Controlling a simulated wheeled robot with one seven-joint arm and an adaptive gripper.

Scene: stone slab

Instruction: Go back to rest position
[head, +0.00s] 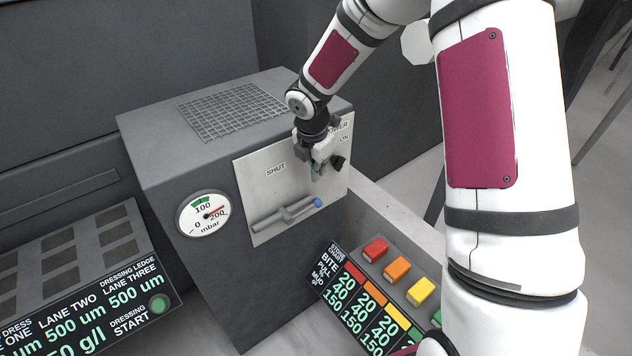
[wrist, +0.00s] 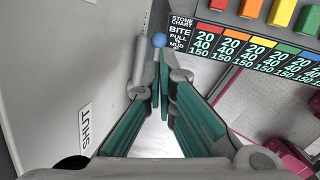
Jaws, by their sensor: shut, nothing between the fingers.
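My gripper (head: 317,166) is in front of the upper part of the metal panel (head: 262,184) on the grey machine, pointing down. In the wrist view its teal-lined fingers (wrist: 160,88) meet at the tips with nothing between them. A lever with a blue tip (head: 318,202) lies below the gripper in the head view. In the wrist view the lever's blue end (wrist: 159,40) shows just beyond the fingertips. Whether the fingers touch the lever cannot be told.
A black knob (head: 338,162) sits right beside my gripper. A pressure gauge (head: 204,214) is on the machine's left. A stone chart (head: 368,308) with coloured blocks (head: 397,269) stands at the lower right. A dressing ledge display (head: 100,300) is at lower left.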

